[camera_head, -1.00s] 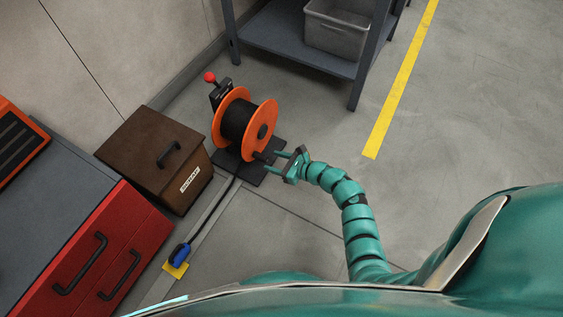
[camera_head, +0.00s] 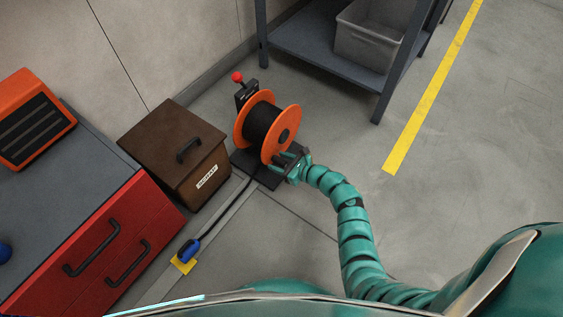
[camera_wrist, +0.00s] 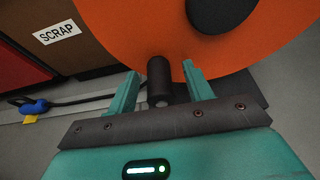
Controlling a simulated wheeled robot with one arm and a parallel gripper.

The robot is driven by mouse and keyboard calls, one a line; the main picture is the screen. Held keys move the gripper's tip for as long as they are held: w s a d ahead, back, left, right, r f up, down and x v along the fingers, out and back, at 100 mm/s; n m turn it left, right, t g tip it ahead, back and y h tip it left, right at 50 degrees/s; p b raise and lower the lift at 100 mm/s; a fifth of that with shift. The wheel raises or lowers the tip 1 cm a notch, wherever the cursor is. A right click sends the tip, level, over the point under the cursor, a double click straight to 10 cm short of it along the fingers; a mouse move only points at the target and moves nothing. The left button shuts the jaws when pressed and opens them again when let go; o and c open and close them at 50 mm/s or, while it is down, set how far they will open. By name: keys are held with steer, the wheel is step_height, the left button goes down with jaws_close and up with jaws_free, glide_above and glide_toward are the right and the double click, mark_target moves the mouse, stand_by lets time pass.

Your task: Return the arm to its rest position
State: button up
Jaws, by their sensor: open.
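My teal segmented arm (camera_head: 355,235) reaches from the lower right to the cable reel. My gripper (camera_head: 284,158) is at the reel's lower right side. In the wrist view, my gripper (camera_wrist: 160,90) is open, with one finger on each side of a dark cylindrical handle (camera_wrist: 159,78); I cannot tell whether either finger touches it. The reel (camera_head: 267,127) has orange flanges and black cable, and stands on a dark base plate. Its orange flange (camera_wrist: 130,30) fills the top of the wrist view.
A brown scrap box (camera_head: 172,150) and a red cabinet (camera_head: 95,240) stand at left. A blue connector (camera_head: 188,250) lies on a yellow pad. A shelf (camera_head: 320,52) with a grey bin (camera_head: 368,40) is behind. Floor at right, by the yellow line (camera_head: 430,90), is clear.

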steer(key=c, duration=0.8)
steer(key=shift+f, duration=0.1)
steer(key=w+d+f+b, duration=0.1)
steer(key=w+f+b, duration=0.1)
steer(key=b, duration=0.1)
steer(key=shift+d+f+b, duration=0.1)
steer(key=shift+d+b, duration=0.1)
steer(key=shift+b, duration=0.2)
steer(key=shift+w+d, duration=0.1)
steer(key=shift+d, duration=0.05)
